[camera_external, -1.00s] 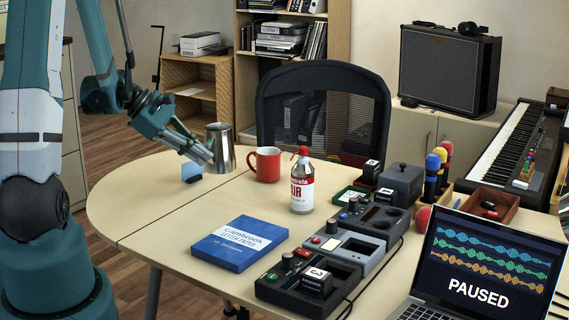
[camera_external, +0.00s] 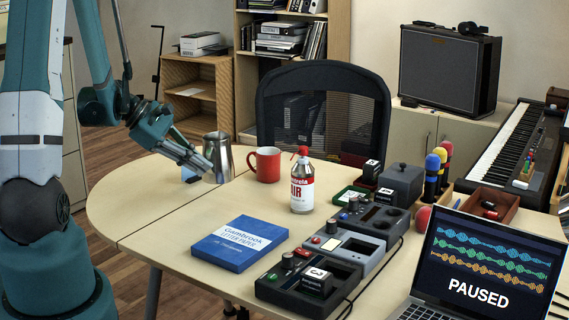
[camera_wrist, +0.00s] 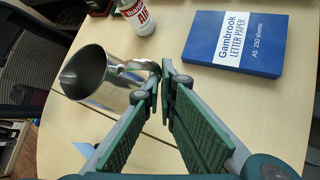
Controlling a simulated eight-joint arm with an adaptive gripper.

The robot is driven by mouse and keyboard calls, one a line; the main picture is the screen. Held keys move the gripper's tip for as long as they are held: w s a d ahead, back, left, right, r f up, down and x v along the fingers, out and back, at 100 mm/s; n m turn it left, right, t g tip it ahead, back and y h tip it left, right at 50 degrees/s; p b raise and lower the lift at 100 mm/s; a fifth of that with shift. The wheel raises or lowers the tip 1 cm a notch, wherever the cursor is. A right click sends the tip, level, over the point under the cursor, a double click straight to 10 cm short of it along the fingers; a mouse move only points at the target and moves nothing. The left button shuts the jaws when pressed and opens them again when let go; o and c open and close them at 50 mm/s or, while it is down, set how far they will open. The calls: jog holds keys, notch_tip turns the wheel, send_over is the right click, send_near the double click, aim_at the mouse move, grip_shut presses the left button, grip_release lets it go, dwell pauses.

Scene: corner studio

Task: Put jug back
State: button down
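The jug (camera_external: 218,160) is a shiny metal vessel, upright, at the far left part of the table, left of the red mug. In the wrist view the jug (camera_wrist: 88,75) shows its dark open mouth, with its handle toward my fingertips. My gripper (camera_external: 208,166) is at the jug's near left side. In the wrist view my gripper (camera_wrist: 160,80) has its fingertips close together at the handle, which they partly hide. It appears shut on the handle, as the jug moves with it. I cannot tell whether the jug's base touches the table.
A small blue item (camera_external: 189,174) is behind my fingers. A blue paper box (camera_external: 239,243) lies in front. The left tabletop (camera_external: 130,205) is clear.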

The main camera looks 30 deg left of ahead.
jog(key=shift+f+b, duration=0.4)
jog(key=shift+f, duration=1.45)
jog(key=shift+f, duration=0.1)
jog(key=shift+f+b, duration=0.55)
jog(key=shift+f, duration=1.45)
jog(key=shift+f, duration=0.1)
jog(key=c, duration=3.1)
grip_release()
jog(key=o, duration=0.4)
